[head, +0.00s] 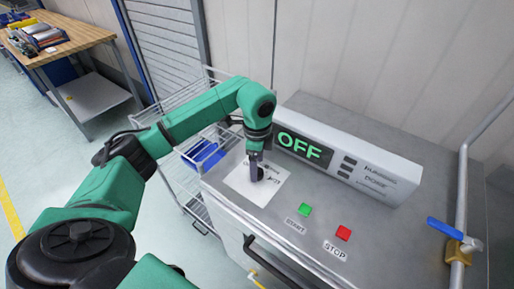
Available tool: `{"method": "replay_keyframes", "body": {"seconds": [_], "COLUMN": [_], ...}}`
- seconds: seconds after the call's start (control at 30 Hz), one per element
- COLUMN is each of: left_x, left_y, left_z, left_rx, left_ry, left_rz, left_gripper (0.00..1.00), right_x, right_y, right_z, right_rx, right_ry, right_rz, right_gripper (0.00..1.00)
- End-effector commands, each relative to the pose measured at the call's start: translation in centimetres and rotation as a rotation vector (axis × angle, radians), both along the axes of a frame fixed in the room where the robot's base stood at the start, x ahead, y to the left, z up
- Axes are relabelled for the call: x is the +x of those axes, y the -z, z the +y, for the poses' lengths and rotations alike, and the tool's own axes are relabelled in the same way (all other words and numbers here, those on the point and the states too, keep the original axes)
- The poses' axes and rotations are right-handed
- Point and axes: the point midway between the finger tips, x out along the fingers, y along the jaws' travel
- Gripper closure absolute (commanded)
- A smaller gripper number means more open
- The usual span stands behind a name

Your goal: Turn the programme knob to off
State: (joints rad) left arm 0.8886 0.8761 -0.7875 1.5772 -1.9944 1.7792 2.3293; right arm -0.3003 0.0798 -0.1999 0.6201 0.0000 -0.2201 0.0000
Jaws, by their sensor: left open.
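The programme knob (260,175) is a small dark knob on a white printed label plate (268,193) on top of a grey metal machine. My left gripper (256,174) points down at the knob from above, with its fingertips at the knob. It is open, and its fingers hide part of the knob and some of the label. I cannot tell whether the fingers touch the knob. The display (299,147) on the machine's raised panel reads OFF in green. My right gripper is not in view.
A green START button (305,209) and a red STOP button (344,233) sit right of the label. A blue-handled valve (446,231) on a pipe stands at the right edge. A wire rack (186,110) is behind left. A wooden bench (68,45) stands far left.

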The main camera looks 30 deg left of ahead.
Motion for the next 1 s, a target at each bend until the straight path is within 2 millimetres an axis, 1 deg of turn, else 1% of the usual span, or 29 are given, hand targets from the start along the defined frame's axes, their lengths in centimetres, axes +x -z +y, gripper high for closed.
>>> {"method": "replay_keyframes", "body": {"seconds": [0.03,0.07,0.23,0.3,0.4,0.53,1.0], "left_x": [0.1,0.2,0.1,0.1,0.1,0.0,0.0], "left_y": [-0.9,-1.7,-6.8,-9.3,-11.6,-12.7,-12.7], "left_z": [0.0,0.0,0.0,0.1,0.1,0.1,0.1], "left_rx": [0.0,-0.001,-0.001,0.001,0.002,0.0,0.0], "left_ry": [0.0,0.0,0.002,0.0,-0.001,0.0,0.0], "left_rz": [-0.006,-0.009,-0.01,-0.009,-0.008,-0.004,-0.003], "left_gripper": [0.19,0.19,0.19,0.19,0.19,0.19,0.19], "right_x": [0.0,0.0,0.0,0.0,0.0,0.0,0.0], "right_y": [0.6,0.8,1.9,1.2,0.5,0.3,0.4], "right_z": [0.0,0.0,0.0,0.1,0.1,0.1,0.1], "right_rx": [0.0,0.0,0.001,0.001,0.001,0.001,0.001], "right_ry": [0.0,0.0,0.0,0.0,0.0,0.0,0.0], "right_rz": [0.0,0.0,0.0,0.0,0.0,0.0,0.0], "right_gripper": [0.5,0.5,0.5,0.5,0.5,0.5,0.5]}}
